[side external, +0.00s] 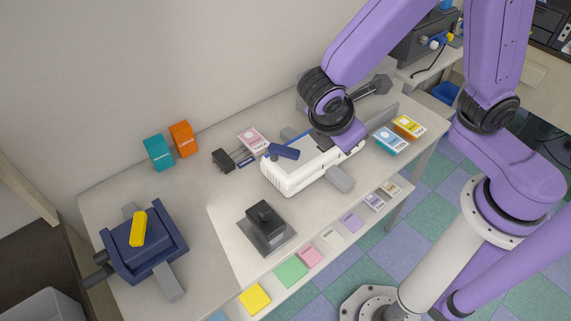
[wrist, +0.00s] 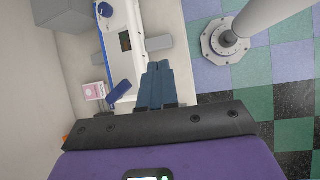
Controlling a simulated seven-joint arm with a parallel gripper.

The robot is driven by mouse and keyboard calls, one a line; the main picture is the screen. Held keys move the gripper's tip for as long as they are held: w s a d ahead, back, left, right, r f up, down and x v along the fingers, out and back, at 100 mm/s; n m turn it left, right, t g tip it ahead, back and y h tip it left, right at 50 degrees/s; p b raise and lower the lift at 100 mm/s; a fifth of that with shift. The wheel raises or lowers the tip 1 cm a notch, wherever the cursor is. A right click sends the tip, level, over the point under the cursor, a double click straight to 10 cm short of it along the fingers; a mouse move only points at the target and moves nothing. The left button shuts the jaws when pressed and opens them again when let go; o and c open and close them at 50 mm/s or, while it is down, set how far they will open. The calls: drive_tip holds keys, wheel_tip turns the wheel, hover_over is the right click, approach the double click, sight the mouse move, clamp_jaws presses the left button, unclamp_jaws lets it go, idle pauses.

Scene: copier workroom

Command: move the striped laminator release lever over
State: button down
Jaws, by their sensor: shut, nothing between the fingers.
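A white laminator-like machine (side external: 290,180) with a blue edge stands mid-table under my arm. A navy lever-like part (side external: 284,152) sits at its left end. In the wrist view the white machine (wrist: 122,65) and a navy part (wrist: 118,87) lie left of my fingers. A navy machine (side external: 150,255) with a yellow lever (side external: 138,229) stands at the table's left end. I cannot make out stripes on any lever. My gripper (wrist: 160,66) is shut and empty, apart from the navy part. In the side view my wrist hides the fingers.
A black stamp-like device (side external: 264,216) stands in front of the white machine. Teal (side external: 158,153) and orange (side external: 183,139) boxes stand near the wall. Several coloured pads (side external: 291,270) line the front edge. Cyan and yellow packs (side external: 391,140) lie at right. Bare tabletop (side external: 222,197) lies left of centre.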

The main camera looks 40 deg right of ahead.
drive_tip(key=w+a+f+n+t+h, duration=0.25)
drive_tip(key=w+a+f+h, duration=0.2)
drive_tip(key=a, duration=0.25)
drive_tip(key=n+t+h, duration=0.2)
drive_tip(key=n, duration=0.2)
approach(291, 159)
wheel_tip(291, 159, up, 2)
drive_tip(key=s+a, duration=0.2)
drive_tip(key=shift+s+a+f+t, duration=0.15)
drive_tip(key=shift+a+f+t, duration=0.25)
drive_tip(key=shift+f+t, duration=0.25)
drive_tip(key=shift+d, duration=0.1)
drive_tip(key=x, duration=0.9)
drive_tip(key=shift+w+d+f, duration=0.2)
drive_tip(key=shift+d, duration=0.1)
